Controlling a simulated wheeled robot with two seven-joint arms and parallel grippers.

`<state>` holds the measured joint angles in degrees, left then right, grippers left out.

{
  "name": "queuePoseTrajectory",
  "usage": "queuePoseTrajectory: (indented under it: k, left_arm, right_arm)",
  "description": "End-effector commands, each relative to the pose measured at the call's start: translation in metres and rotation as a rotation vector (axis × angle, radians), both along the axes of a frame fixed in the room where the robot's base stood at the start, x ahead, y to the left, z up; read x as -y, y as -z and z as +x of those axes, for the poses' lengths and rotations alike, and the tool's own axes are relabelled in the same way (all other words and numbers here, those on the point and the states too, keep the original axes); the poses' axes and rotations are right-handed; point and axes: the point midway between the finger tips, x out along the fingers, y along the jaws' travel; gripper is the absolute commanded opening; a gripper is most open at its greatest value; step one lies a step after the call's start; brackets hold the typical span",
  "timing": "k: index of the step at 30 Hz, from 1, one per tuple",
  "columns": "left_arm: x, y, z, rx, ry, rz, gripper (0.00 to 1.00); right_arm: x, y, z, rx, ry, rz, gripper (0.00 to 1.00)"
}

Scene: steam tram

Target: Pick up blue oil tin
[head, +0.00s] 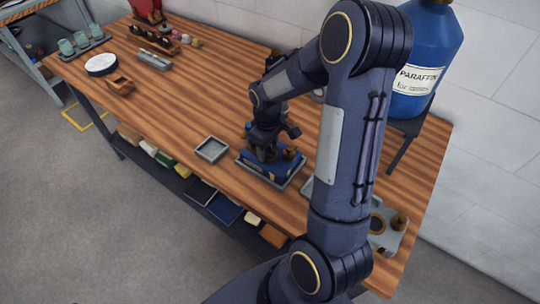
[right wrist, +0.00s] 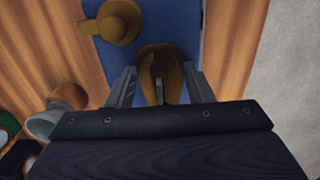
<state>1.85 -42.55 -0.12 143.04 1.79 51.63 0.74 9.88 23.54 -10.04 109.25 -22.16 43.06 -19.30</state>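The blue oil tin (head: 276,171) sits on a grey tray (head: 254,174) on the wooden bench, with a brass cap at its right. In the right wrist view, its flat blue top (right wrist: 180,25) shows a brass cap (right wrist: 120,22) and a brown handle (right wrist: 161,72). My right gripper (right wrist: 160,72) is over the tin, its fingers apart on either side of the handle. Whether they touch the handle is not clear. In the head view, the right gripper (head: 264,150) hides part of the tin. My left gripper is not in view.
A small empty grey tray (head: 211,149) lies left of the tin. A large blue paraffin bottle (head: 422,70) stands on a stand at the back right. A white dish (head: 101,64) and cups (head: 80,40) are at the far left. My right arm hides part of the bench.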

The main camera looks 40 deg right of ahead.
Motion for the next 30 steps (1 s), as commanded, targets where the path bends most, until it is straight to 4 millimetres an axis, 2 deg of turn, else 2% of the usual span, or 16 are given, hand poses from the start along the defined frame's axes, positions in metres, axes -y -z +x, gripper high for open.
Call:
queuePoseTrajectory:
  k: [1,9,22,26,30]
  left_arm:
    - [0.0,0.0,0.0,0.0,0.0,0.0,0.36]
    - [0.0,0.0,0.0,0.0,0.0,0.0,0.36]
    - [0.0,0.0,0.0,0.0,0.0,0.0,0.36]
    - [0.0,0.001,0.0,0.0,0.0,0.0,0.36]
    - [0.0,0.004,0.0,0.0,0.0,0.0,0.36]
  right_arm:
    - [0.0,0.0,0.0,0.0,0.0,0.0,0.33]
    - [0.0,-0.001,0.0,0.001,0.0,0.0,0.0]
    - [0.0,-0.005,0.001,0.003,0.0,-0.001,0.0]
    - [0.0,-0.017,0.002,0.006,0.0,-0.001,0.0]
    - [-0.004,-0.037,0.002,0.008,-0.004,-0.001,0.0]
